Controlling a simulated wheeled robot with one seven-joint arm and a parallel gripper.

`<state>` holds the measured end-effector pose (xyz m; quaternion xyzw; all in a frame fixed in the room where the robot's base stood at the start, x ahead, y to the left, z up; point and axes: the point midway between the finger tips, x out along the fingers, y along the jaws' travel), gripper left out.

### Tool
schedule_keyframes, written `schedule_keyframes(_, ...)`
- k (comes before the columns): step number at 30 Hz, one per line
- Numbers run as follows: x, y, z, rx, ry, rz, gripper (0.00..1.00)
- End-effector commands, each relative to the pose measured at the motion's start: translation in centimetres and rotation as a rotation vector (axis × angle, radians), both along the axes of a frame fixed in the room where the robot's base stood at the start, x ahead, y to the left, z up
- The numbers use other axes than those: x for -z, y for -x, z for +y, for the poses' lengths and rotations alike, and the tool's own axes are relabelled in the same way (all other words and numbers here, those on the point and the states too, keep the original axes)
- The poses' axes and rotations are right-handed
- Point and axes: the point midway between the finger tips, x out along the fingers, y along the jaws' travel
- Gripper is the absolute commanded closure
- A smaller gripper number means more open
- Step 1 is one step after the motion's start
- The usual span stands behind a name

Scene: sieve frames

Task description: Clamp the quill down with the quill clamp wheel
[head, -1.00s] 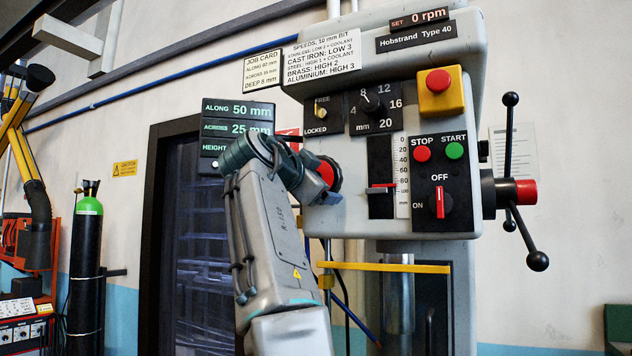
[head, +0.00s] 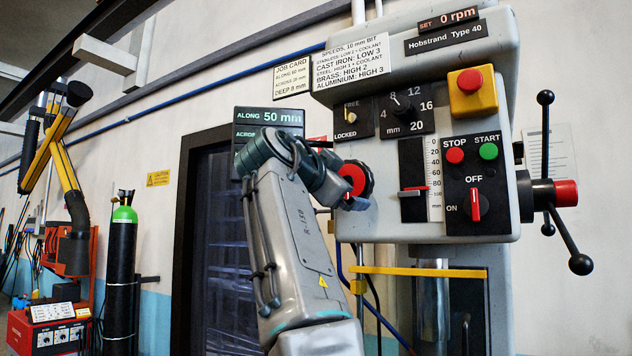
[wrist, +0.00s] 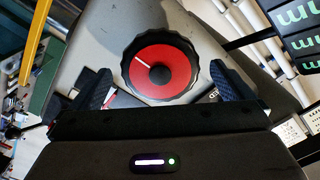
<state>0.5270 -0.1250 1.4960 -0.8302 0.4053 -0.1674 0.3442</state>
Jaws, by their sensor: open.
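The clamp wheel, a red disc with a black scalloped rim and a white line, sits on the left side of the drill head in the head view (head: 352,179). It fills the upper middle of the wrist view (wrist: 160,68), its white line pointing up and left. My gripper (wrist: 162,90) is open and empty, one finger to each side of the wheel's lower part. I cannot tell whether they touch the rim. In the head view my wrist hides part of the wheel's left side. The FREE/LOCKED indicator (head: 352,118) is above the wheel; its setting is too small to read surely.
The drill's control panel (head: 475,185) has STOP, START and an OFF/ON switch. A spoked feed handle (head: 552,192) sticks out at right. A yellow bar (head: 420,271) crosses below the head. A dark readout (head: 268,118) stands behind my arm.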

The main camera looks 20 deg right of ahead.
Motion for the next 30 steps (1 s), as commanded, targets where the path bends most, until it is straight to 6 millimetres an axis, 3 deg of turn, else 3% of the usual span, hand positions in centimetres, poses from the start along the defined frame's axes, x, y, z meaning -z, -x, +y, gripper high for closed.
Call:
schedule_keyframes(6,0.3,2.4,3.5,-0.006,0.001,0.000,0.00)
schedule_keyframes(15,0.2,5.3,7.1,-0.004,-0.001,0.000,0.00)
schedule_keyframes(21,0.1,6.2,8.2,-0.001,-0.001,0.002,0.00)
schedule_keyframes(30,0.1,6.4,8.4,0.001,-0.001,0.002,0.00)
